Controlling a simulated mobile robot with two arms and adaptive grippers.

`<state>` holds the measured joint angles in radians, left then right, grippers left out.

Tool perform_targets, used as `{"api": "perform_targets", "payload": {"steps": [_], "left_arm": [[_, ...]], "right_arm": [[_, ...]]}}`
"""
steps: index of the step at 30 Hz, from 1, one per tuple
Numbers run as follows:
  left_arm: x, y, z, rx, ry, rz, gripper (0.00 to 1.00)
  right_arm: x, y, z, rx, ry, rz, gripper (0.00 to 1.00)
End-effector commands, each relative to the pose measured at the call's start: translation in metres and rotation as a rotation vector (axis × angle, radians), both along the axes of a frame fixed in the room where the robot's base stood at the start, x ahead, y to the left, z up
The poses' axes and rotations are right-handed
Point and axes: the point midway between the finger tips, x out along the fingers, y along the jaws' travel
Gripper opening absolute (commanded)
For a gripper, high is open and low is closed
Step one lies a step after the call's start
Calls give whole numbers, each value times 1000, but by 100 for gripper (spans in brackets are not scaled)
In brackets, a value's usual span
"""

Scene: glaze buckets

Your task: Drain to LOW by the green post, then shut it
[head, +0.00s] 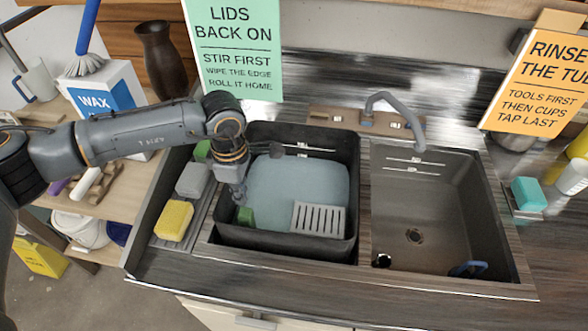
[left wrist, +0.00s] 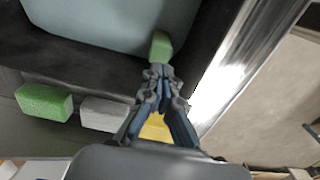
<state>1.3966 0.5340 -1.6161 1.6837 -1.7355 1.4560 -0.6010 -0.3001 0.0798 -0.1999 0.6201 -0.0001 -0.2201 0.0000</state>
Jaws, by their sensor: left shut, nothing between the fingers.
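A dark tub (head: 354,200) stands in the left sink basin and holds pale grey-blue liquid (head: 300,182). A short green post (head: 245,217) is in its front left corner. It also shows in the left wrist view (left wrist: 161,46), just beyond the fingertips. My left gripper (head: 240,200) is shut and empty, pointing down over this corner. I cannot tell whether its tips touch the post. A light slotted grate (head: 318,219) is at the tub's front right. White marks (head: 315,148) show on the back wall; their lettering is unreadable. My right gripper is out of view.
Green (head: 203,150), grey (head: 193,180) and yellow (head: 174,219) sponges lie left of the tub. A tap (head: 392,103) stands behind.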

Motion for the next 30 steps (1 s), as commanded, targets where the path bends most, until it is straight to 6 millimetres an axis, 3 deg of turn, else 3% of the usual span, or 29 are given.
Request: {"api": "perform_targets", "payload": {"steps": [21, 30], "left_arm": [[0, 0, 83, -1, -2, 0, 0], [0, 0, 90, 0, 0, 0, 0]], "right_arm": [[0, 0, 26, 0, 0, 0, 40], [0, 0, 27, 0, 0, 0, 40]]}}
